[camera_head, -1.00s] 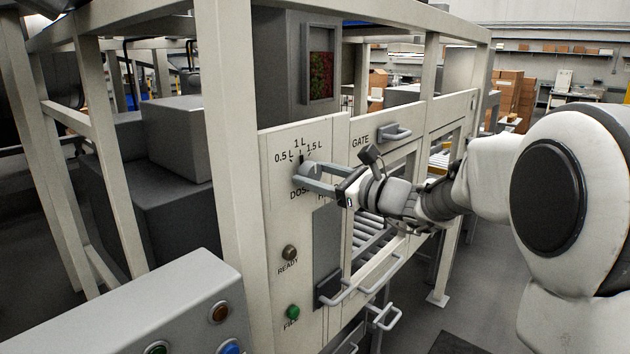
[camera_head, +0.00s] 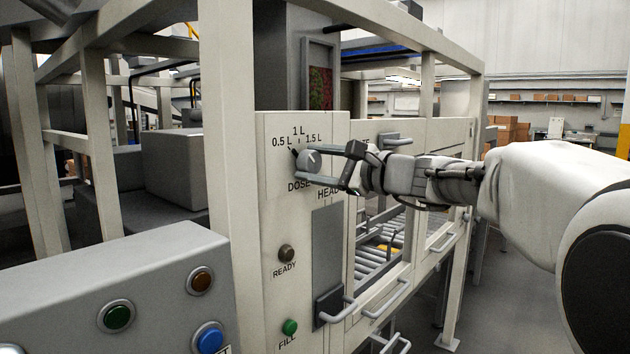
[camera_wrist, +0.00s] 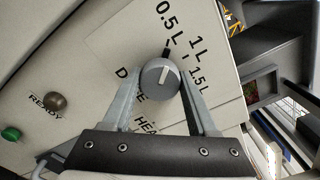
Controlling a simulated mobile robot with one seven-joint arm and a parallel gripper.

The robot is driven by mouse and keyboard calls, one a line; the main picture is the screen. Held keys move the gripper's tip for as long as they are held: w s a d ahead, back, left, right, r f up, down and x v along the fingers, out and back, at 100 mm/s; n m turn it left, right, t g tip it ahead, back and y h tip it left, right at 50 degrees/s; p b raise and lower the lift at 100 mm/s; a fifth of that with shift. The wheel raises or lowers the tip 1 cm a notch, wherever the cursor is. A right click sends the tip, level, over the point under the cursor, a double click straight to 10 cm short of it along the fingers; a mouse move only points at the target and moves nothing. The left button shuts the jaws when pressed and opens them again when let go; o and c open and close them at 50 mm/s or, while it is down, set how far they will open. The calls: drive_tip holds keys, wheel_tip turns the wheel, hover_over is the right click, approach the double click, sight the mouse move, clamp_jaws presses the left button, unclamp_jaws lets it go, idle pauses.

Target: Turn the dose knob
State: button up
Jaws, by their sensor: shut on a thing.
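Part of the lettering below the knob is covered by the fingers.
Below the knob are the READY button (camera_head: 286,253) and green FILL button (camera_head: 290,327). A grey console (camera_head: 150,275) with several buttons stands at the front left. Handles stick out to the right, including a gate handle (camera_head: 388,139). A frame post (camera_head: 228,150) rises left of the panel.

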drive_tip(key=shift+n+b, duration=0.3)
idle(0.4)
drive_tip(key=o, duration=1.4)
drive_tip(key=shift+d, duration=0.15)
drive_tip(key=b+v, duration=0.1)
drive_tip(key=v, duration=1.6)
drive_tip(key=shift+s, duration=0.15)
drive_tip(key=shift+f, duration=0.1)
